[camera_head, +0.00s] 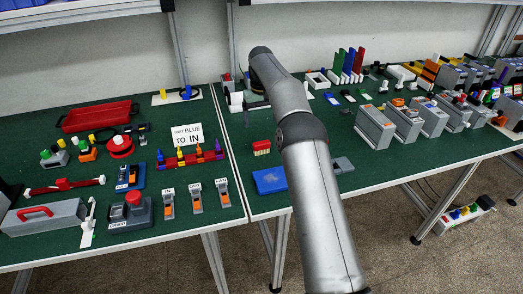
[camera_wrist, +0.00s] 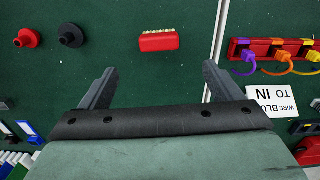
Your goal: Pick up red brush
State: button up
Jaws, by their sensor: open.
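The red brush (camera_head: 262,147) lies on the green table top in the head view, just right of the seam between two tables and left of my arm. It has a red body with a row of pale bristles along one side. In the wrist view the red brush (camera_wrist: 159,42) shows at the upper middle. My gripper (camera_wrist: 160,75) is open and empty, its two fingers spread wide. In that picture the brush lies beyond the fingertips, between their lines and apart from them. In the head view my arm mostly hides the gripper.
A blue plate (camera_head: 270,181) lies near the front edge. A red tray (camera_head: 97,117), a sign (camera_head: 187,134) and a colored connector rack (camera_wrist: 272,50) are across the seam. A red round part (camera_wrist: 27,38) and a black one (camera_wrist: 71,35) lie left in the wrist view. Table around the brush is clear.

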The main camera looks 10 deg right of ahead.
aim_at(262, 142)
notch_tip(262, 142, down, 12)
jog(key=shift+d+p, duration=0.1)
jog(key=shift+p, duration=0.9)
jog(key=c, duration=1.1)
